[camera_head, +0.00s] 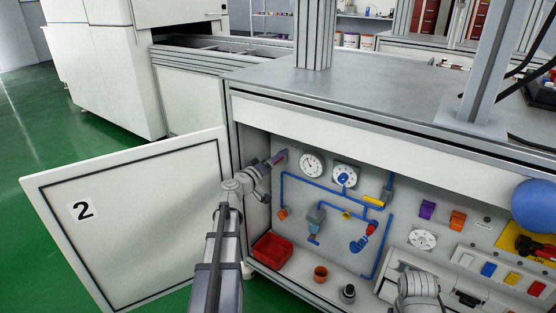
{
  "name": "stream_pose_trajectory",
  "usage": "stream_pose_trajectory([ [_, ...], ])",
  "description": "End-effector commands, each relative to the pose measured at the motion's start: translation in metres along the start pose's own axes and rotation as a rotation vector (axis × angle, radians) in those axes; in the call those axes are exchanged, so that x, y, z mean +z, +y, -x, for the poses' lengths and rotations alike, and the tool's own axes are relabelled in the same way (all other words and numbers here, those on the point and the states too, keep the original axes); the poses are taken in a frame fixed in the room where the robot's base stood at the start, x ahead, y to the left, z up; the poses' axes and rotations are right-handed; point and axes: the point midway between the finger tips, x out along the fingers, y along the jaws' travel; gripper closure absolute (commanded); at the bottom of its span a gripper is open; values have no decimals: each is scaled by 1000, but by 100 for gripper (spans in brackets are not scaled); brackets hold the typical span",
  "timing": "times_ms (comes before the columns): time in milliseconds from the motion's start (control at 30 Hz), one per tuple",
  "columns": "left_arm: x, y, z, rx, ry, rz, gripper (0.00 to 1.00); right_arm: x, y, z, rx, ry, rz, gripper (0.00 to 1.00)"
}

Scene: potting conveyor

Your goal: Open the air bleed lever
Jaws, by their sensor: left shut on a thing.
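My left gripper (277,160) reaches into the open cabinet and is shut at the upper left of the back panel, left of the round gauge. A small reddish-purple thing (281,155) shows at its fingertips. It is too small and covered to tell whether this is the air bleed lever. Other handles on the panel's blue pipework are a yellow one (373,201), a red one (371,228) and an orange one (283,214). Part of my right arm shows at the bottom right, but its gripper is not in view.
The cabinet door (135,215), marked 2, stands open on the left. A red bin (272,250), an orange cup (320,273) and a dark-topped item (347,293) stand on the cabinet floor. A blue ball (535,206) and coloured switches are on the right.

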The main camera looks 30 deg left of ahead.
Motion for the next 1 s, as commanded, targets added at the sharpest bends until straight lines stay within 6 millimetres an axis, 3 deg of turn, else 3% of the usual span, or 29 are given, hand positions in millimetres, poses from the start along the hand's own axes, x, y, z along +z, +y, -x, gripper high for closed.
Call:
stream_pose_trajectory([
  [500, -9, -6, 0, 0, -1, 462, 84, 0, 0, 1, 0, 0, 0, 50],
  [1000, -12, -10, 0, -1, -1, 700, 84, 0, 0, 1, 0, 0, 0, 50],
])
